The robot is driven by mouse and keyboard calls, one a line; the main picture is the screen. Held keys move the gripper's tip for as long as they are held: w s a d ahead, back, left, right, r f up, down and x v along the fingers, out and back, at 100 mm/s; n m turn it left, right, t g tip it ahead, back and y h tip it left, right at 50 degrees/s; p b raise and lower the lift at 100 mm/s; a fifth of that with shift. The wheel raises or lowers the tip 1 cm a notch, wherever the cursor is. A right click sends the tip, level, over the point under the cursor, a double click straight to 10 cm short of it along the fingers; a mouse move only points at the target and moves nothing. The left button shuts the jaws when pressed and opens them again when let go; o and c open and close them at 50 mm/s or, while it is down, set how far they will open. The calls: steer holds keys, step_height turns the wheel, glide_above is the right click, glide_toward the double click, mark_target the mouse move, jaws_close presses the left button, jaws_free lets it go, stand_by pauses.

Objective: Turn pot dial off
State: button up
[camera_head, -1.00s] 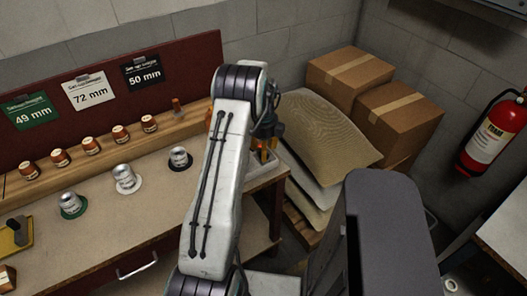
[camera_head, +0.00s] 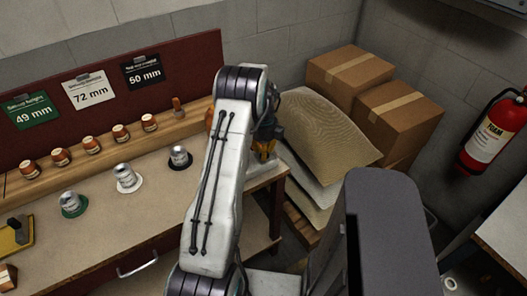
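My gripper (camera_head: 264,150) hangs past the far end of my arm, over the right end of the workbench (camera_head: 130,232). Its orange-yellow fingers are partly hidden by my arm, and I cannot tell whether they are open or shut. No pot dial can be made out in this view. A small orange-brown surface (camera_head: 210,118) shows at the left edge of my arm, mostly hidden by it; I cannot tell what it is.
Several labelled jars (camera_head: 120,133) stand on a wooden shelf, with metal tins (camera_head: 127,177) on coloured discs before it. Sacks (camera_head: 325,140) and cardboard boxes (camera_head: 400,120) lie right of the bench. A fire extinguisher (camera_head: 490,135) hangs on the right wall.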

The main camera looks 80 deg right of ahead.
jaws_close()
